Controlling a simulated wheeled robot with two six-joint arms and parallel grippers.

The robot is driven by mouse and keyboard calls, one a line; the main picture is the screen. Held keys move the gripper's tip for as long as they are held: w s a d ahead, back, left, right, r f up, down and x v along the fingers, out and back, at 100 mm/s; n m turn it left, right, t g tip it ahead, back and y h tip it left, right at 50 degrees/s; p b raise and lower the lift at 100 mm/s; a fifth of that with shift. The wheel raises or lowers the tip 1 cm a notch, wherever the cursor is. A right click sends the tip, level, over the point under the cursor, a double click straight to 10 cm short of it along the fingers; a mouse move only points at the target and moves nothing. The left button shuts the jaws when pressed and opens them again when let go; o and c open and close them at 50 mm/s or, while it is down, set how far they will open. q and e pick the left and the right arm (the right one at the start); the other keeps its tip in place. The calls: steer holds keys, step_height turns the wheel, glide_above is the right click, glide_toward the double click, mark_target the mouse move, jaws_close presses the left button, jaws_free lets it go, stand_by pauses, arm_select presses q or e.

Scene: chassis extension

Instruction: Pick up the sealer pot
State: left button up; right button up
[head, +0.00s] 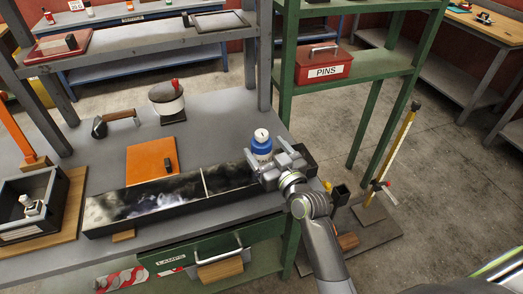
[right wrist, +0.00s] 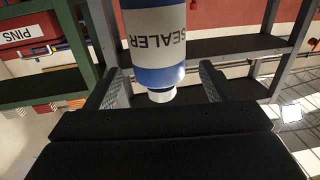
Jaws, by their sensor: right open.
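The sealer pot (head: 261,145) is a blue and white pot with a white cap. It stands upright at the right end of the long tray on the bench in the head view. In the right wrist view the sealer pot (right wrist: 153,40) appears upside down, its label reading SEALER. My right gripper (head: 270,161) is open just in front of the pot and hides its lower part in the head view. In the right wrist view its two fingers stand on either side of the pot's cap end; I cannot tell whether they touch it. My left gripper is not in view.
The long tray (head: 146,208) with a dark, cloudy inside lies along the bench front. A green rack post (head: 286,85) rises close behind the sealer pot.

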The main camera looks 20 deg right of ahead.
steer(key=shift+w+a+p, duration=0.2)
steer(key=shift+w+p, duration=0.15)
steer(key=shift+w, duration=1.1)
steer(key=c, duration=1.1)
steer(key=shift+r, duration=0.1)
